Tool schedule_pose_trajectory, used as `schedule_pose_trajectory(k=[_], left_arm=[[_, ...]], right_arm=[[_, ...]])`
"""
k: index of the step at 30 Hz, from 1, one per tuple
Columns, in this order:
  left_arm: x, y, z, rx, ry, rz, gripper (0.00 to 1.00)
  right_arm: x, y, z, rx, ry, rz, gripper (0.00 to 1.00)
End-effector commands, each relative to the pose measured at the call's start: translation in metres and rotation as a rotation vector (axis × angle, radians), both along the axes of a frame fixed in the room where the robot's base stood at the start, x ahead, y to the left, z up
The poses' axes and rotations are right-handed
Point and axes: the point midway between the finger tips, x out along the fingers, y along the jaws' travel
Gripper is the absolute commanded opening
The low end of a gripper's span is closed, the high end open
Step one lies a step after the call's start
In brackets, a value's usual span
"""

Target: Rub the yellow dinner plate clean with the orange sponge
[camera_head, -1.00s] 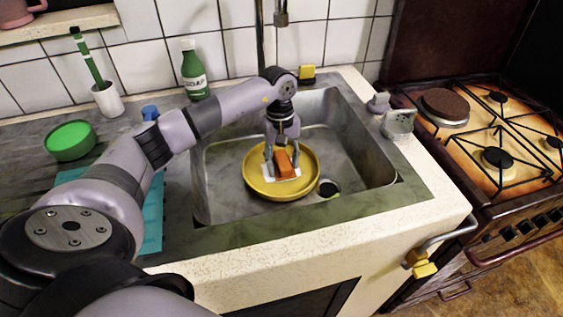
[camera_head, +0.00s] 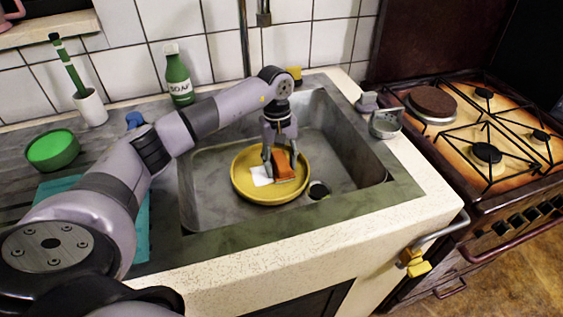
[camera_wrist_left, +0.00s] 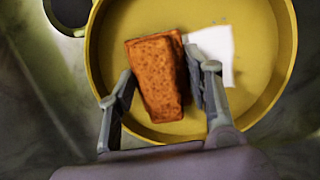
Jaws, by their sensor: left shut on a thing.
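The yellow dinner plate (camera_head: 244,190) lies in the sink, and it fills much of the left wrist view (camera_wrist_left: 259,30). A white patch (camera_head: 261,176) shows on the plate, beside the sponge; it also shows in the left wrist view (camera_wrist_left: 216,48). My left gripper (camera_head: 280,165) reaches down over the plate and is shut on the orange sponge (camera_head: 284,166). In the left wrist view the sponge (camera_wrist_left: 156,80) sits between the two fingers (camera_wrist_left: 161,92), tilted, on or just above the plate; I cannot tell which. My right gripper is not in view.
The grey sink (camera_head: 345,178) surrounds the plate, with its drain (camera_head: 318,190) just right of it. A green soap bottle (camera_head: 178,77), a green bowl (camera_head: 53,150) and a brush in a white cup (camera_head: 91,108) stand left. The cooker (camera_head: 490,140) is at right.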

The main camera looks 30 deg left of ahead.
Motion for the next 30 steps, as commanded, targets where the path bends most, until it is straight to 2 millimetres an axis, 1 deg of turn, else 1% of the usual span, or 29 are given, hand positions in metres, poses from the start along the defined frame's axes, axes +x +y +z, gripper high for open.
schedule_pose_trajectory(k=[15, 25, 30], left_arm=[[-0.020, 0.018, -0.003, 0.003, 0.003, 0.001, 0.24], [-0.022, 0.018, -0.004, 0.002, 0.005, 0.000, 0.24], [-0.019, 0.015, -0.005, 0.001, 0.004, 0.000, 0.24]], right_arm=[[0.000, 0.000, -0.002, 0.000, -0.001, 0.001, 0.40], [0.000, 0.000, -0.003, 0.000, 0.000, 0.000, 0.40], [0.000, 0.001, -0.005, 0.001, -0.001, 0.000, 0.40]])
